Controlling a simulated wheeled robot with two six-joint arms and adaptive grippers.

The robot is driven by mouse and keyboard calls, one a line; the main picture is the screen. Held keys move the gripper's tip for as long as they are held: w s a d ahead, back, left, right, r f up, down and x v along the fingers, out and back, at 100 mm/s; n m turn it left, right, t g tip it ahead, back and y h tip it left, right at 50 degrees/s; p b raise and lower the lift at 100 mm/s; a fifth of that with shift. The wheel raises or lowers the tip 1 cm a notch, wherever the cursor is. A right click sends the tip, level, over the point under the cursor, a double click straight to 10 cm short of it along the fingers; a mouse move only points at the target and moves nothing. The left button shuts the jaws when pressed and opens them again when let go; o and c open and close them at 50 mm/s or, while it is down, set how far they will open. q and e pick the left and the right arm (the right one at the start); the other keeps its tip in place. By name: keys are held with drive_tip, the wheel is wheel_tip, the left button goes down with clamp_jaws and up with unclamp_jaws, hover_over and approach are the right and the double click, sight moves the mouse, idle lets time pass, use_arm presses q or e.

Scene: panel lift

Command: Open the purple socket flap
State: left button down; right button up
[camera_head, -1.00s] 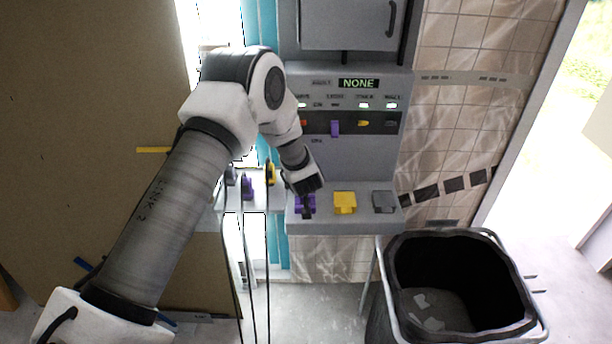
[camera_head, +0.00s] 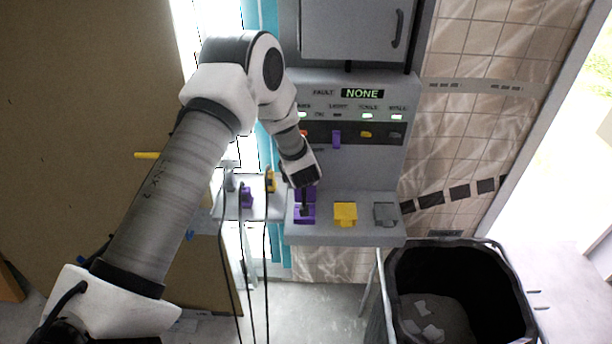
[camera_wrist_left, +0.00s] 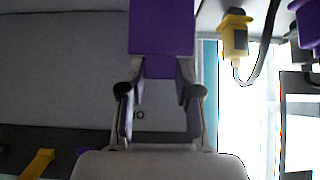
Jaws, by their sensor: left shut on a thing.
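The purple socket flap (camera_head: 298,196) is at the left of the ledge under the grey panel, with purple showing below and above my fingers; it looks tilted up, though my gripper partly hides it. My left gripper (camera_head: 304,199) comes down from above onto it. In the left wrist view the purple flap (camera_wrist_left: 161,68) lies between the two fingers of my left gripper (camera_wrist_left: 160,95), which is shut on it. A yellow socket flap (camera_head: 345,213) and a grey one (camera_head: 385,213) are to the right, both looking closed. My right gripper is not in view.
A side shelf left of the ledge holds a purple plug (camera_head: 246,196) and a yellow plug (camera_head: 270,181) with hanging cables. The panel display (camera_head: 362,94) reads NONE, above a row of switches. A black bin (camera_head: 455,262) stands at the lower right.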

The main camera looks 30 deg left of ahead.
use_arm(q)
drive_tip(key=shift+w+r, duration=0.2)
drive_tip(key=shift+r, duration=0.05)
drive_tip(key=c, duration=0.8)
unclamp_jaws()
drive_tip(key=shift+a+f, duration=0.1)
drive_tip(key=shift+w+a+f, duration=0.1)
drive_tip(key=shift+w+f, duration=0.05)
drive_tip(key=shift+f, duration=0.1)
drive_tip(key=v, duration=1.2)
drive_tip(key=shift+f, duration=0.1)
